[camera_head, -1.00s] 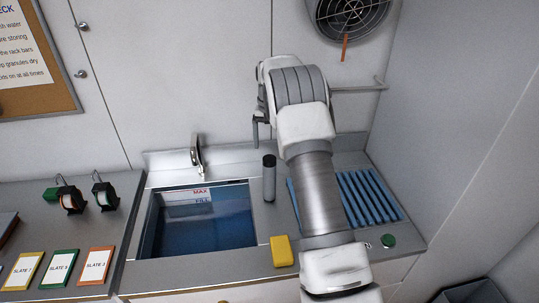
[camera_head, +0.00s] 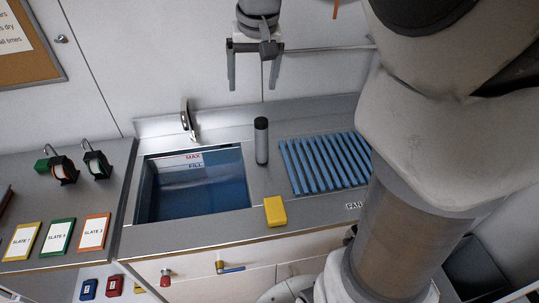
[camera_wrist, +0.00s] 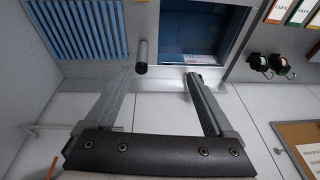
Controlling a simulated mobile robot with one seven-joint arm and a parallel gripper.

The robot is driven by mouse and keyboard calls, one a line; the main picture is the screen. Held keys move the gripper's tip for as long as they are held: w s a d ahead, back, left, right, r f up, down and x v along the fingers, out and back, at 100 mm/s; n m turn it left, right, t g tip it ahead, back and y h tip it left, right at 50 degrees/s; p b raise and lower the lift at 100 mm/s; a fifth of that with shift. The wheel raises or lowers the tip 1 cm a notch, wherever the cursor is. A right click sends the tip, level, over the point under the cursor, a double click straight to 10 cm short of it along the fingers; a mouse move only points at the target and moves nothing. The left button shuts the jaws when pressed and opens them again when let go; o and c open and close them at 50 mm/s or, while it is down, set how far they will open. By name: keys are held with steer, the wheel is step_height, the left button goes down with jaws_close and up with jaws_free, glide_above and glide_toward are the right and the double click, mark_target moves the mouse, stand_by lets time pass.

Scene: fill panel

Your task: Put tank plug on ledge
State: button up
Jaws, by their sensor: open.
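The tank (camera_head: 205,210) is a sunken basin of blue water with MAX and FILL marks at its back. I cannot tell for sure which thing is the tank plug. A dark grey cylinder with a black top (camera_head: 261,142) stands upright on the steel counter, right of the tank; it also shows in the wrist view (camera_wrist: 141,58). The ledge may be the steel counter rim (camera_head: 160,127) along the back wall, but this is unclear. My gripper (camera_head: 253,78) is open and empty, pointing down above the counter's back; its fingers also frame the wrist view (camera_wrist: 160,85).
A tap (camera_head: 187,120) rises behind the tank. A yellow block (camera_head: 275,210) lies at the counter's front, and a blue slatted rack (camera_head: 322,163) at right. Slate cards (camera_head: 58,236) and two reels (camera_head: 96,163) lie left. A red knob (camera_head: 165,277) is on the front panel.

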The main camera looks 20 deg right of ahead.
steer(key=s+a+f+n+t, duration=0.1)
steer(key=s+a+f, duration=0.1)
steer(key=s, duration=0.8)
steer(key=s+a+f+n+t+b, duration=0.1)
steer(key=s+a, duration=0.1)
steer(key=s, duration=0.8)
steer(key=shift+a+f+n+t, duration=0.15)
steer(key=shift+f+n+t, duration=0.15)
steer(key=shift+f+n, duration=0.1)
